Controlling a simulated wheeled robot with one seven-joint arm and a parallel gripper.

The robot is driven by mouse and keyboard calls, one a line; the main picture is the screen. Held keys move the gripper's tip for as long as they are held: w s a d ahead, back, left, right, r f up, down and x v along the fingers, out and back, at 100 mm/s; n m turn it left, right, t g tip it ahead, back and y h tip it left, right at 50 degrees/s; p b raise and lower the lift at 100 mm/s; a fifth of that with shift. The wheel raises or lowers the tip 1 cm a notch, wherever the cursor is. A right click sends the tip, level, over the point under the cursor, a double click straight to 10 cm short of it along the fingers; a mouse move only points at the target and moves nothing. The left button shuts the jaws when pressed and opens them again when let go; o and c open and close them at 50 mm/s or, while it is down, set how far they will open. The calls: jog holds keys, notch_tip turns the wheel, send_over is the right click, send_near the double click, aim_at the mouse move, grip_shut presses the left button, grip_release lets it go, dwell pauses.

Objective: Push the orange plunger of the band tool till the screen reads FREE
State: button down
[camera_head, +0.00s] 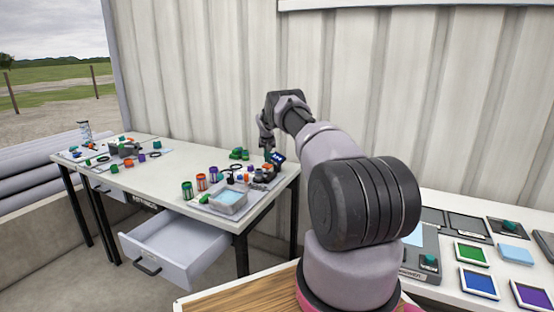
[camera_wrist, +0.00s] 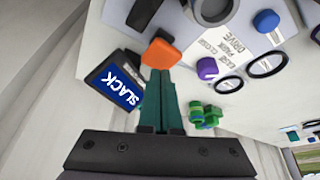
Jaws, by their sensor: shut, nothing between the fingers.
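The orange plunger (camera_wrist: 160,53) is a block just beyond my fingertips in the wrist view. The band tool's screen (camera_wrist: 122,90) sits beside it in a dark housing and reads SLACK in white on blue. The screen also shows small in the head view (camera_head: 278,157), at the back right of the left table. My gripper (camera_wrist: 160,72) is shut and empty, its green fingers pointing at the plunger. I cannot tell whether the tips touch it. In the head view my gripper (camera_head: 267,148) reaches down at the tool, and the plunger cannot be made out there.
Beside the tool lie a purple cap (camera_wrist: 207,68), green pieces (camera_wrist: 203,115), black rings (camera_wrist: 267,64) and a blue cap (camera_wrist: 266,20).

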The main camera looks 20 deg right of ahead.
aim_at(267, 165)
jog(key=shift+f, duration=1.75)
jog(key=shift+r, duration=1.75)
notch_tip(267, 165, up, 6)
jog(key=r, duration=0.1)
jog(key=shift+f, duration=3.45)
